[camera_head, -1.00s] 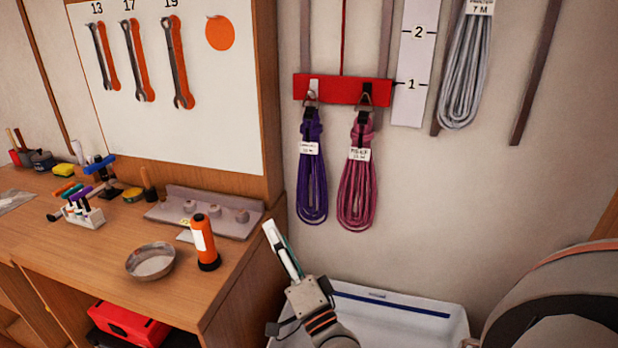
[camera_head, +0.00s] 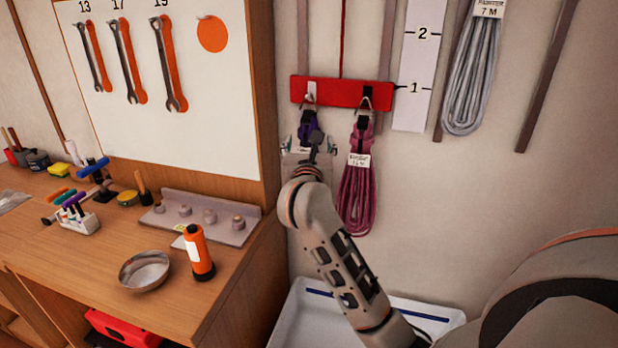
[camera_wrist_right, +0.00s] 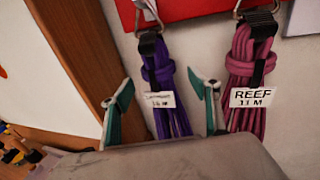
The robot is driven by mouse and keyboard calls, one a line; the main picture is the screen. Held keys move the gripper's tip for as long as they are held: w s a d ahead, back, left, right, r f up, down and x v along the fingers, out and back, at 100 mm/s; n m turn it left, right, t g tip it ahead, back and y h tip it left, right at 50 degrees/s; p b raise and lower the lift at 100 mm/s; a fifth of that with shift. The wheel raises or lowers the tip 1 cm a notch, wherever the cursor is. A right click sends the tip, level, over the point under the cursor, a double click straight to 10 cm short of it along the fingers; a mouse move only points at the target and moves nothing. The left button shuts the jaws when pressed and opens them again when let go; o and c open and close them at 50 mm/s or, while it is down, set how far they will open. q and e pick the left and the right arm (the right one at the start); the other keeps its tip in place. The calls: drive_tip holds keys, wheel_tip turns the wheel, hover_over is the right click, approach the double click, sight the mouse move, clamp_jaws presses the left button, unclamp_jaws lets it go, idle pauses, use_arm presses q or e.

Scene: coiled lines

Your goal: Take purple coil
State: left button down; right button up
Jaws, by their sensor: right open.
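The purple coil (camera_head: 308,127) hangs from a hook on the red rail (camera_head: 345,91); my right arm hides its lower part in the head view. In the right wrist view, the purple coil (camera_wrist_right: 160,72) has a black strap and a white tag. My right gripper (camera_head: 311,146) is at the coil's upper part. Its jaws (camera_wrist_right: 163,100) are open, one finger on each side of the coil, with visible gaps. My left gripper is not in view.
A pink coil (camera_head: 357,190) tagged REEF hangs close to the right of the right finger. A grey coil (camera_head: 471,75) hangs farther right. A wooden cabinet edge (camera_wrist_right: 85,60) stands close on the left. A white bin (camera_head: 300,308) is below.

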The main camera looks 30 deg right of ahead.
sight(309, 134)
drive_tip(key=x, duration=0.1)
drive_tip(key=r+x, duration=0.1)
drive_tip(key=x, duration=0.1)
drive_tip(key=shift+w+d+p, duration=0.1)
drive_tip(key=shift+w+p, duration=0.2)
drive_tip(key=shift+p, duration=0.05)
drive_tip(key=shift+w+d+f, duration=0.1)
drive_tip(key=shift+w+d, duration=0.2)
drive_tip(key=shift+w, duration=0.1)
clamp_jaws()
